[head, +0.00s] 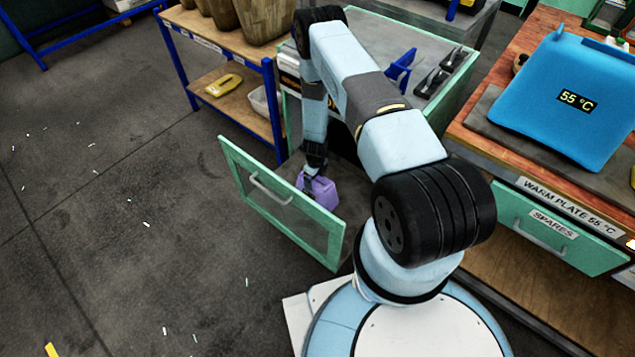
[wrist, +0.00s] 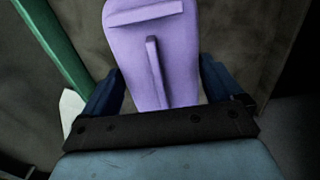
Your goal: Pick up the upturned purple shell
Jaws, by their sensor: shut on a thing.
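The purple shell (head: 322,191) is down inside the open green-framed drawer (head: 228,160) in the head view. My gripper (head: 311,178) reaches down to it from above and is shut on it. In the wrist view the purple shell (wrist: 152,50) shows a smooth face with a raised rib and a bar near the top. The dark blue fingers of my gripper (wrist: 158,92) stand on both sides of its lower end. The head view does not show clearly whether the shell touches the drawer floor, as my arm and the drawer front hide part of it.
A blue-framed wooden shelf (head: 225,85) stands behind the drawer. A grey top with blue and black clamps (head: 402,66) lies behind my arm. A bench with a blue cover (head: 560,95) and a closed spares drawer (head: 555,232) is at right. The floor at left is mostly clear.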

